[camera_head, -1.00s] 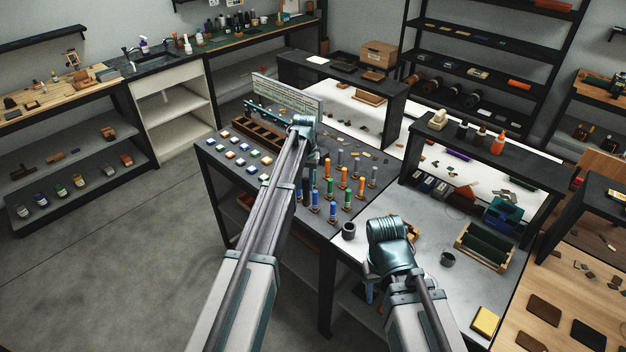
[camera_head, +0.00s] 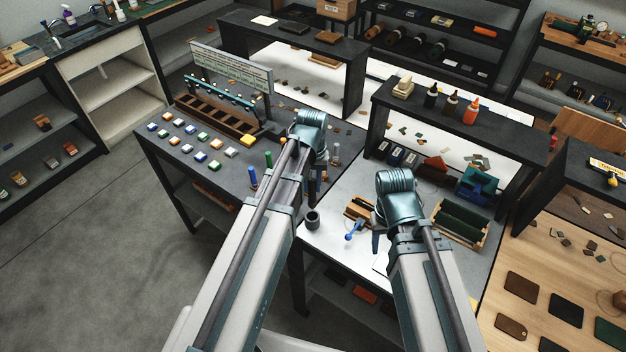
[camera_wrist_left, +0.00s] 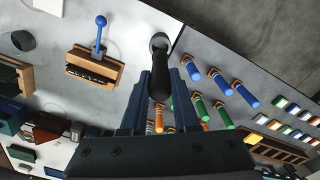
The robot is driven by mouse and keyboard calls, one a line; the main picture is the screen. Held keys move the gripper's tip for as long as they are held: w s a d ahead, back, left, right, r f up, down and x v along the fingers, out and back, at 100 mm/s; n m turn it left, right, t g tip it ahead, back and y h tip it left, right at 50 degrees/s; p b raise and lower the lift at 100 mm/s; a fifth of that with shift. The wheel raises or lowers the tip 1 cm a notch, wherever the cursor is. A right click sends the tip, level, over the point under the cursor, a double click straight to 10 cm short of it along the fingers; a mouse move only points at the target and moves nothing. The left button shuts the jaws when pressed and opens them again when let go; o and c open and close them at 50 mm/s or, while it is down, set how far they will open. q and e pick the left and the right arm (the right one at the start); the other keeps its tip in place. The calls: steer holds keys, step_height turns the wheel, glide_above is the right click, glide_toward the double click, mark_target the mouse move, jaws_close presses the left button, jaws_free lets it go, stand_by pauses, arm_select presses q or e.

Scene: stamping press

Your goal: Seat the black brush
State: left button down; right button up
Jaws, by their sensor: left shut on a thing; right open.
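My left gripper (camera_head: 314,190) is shut on the black brush (camera_wrist_left: 159,78), over the near left side of the pale table. The wrist view shows the brush's dark body between the fingers (camera_wrist_left: 159,100). Its far end overlaps a small dark round cup (camera_head: 312,220), also in the wrist view (camera_wrist_left: 159,41). I cannot tell whether the end is inside the cup or above it. My right gripper (camera_head: 379,240) is open, beside the wooden press with a blue-knobbed lever (camera_wrist_left: 99,38); its fingers are partly hidden by its wrist.
Several blue, green and orange brushes (camera_wrist_left: 227,116) stand on the dark table at left. Colored blocks (camera_head: 200,156) and a wooden rack (camera_head: 220,118) lie there too. A green-lined wooden tray (camera_head: 459,232) is at right.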

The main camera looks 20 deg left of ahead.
mark_target(312, 205)
arm_select(q)
steer(key=shift+f, duration=0.1)
steer(key=shift+f+b, duration=2.15)
steer(key=shift+b, duration=0.1)
steer(key=shift+f, duration=0.15)
steer(key=shift+f+b, duration=2.7)
steer(key=shift+b, duration=0.15)
steer(key=c, duration=0.6)
jaws_free()
step_height(312, 205, up, 14)
steer(key=p, duration=1.4)
